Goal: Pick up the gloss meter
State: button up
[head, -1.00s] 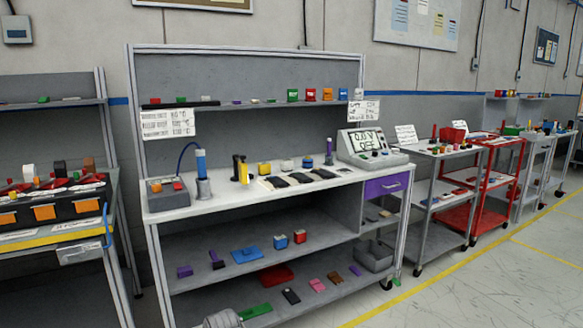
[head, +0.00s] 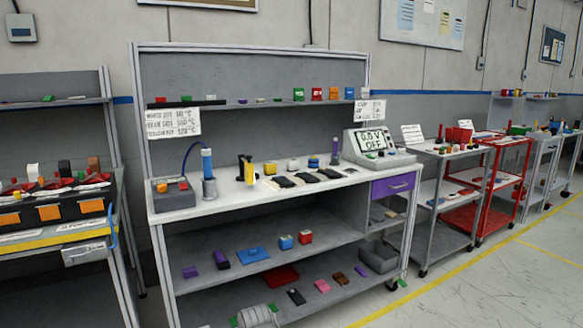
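I cannot tell for sure which object is the gloss meter; none carries a readable label with that name. Small devices stand on the white bench top: a black and yellow one (head: 248,171), a yellow block (head: 270,168), a whitish block (head: 293,165) and a blue round one (head: 314,162). A large meter with a display (head: 380,147) reading about 0.0 V OFF stands at the bench's right end. My gripper's fingers do not show; only a grey rounded part of my arm shows at the bottom edge, in front of the lower shelf.
The bench (head: 235,206) has a lower shelf with several small blocks and a grey bin (head: 379,255). A grey box with buttons (head: 172,194) and a blue-topped tool in a holder (head: 208,172) stand at its left. Carts (head: 435,185) stand right. The floor (head: 480,290) at right is clear.

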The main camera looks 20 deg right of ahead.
aim_at(293, 165)
jog(key=z, duration=0.05)
jog(key=i, duration=1)
jog(key=u, duration=0.05)
